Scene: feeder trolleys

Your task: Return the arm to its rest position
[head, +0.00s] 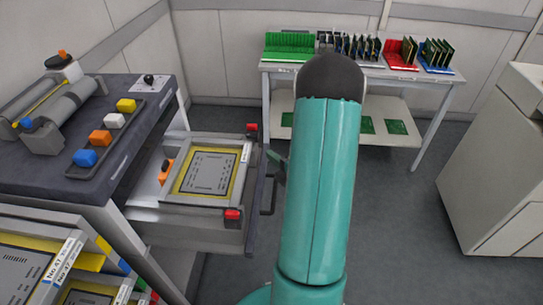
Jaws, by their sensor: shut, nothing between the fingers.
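My teal arm (322,185) rises through the middle of the head view, with a dark rounded joint (331,78) at its top. The fingers of my gripper do not show; the arm link may hide them. A small dark piece (278,166) sticks out at the left edge of the arm, and I cannot tell what it belongs to. No object is seen held by the arm.
Left of the arm, an open drawer (190,222) holds a yellow-framed plate (208,172). A dark-topped trolley (60,165) stands further left. A table (420,78) with green boards and racks is behind; a pale cabinet (490,165) stands right. Grey floor (405,235) is clear between.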

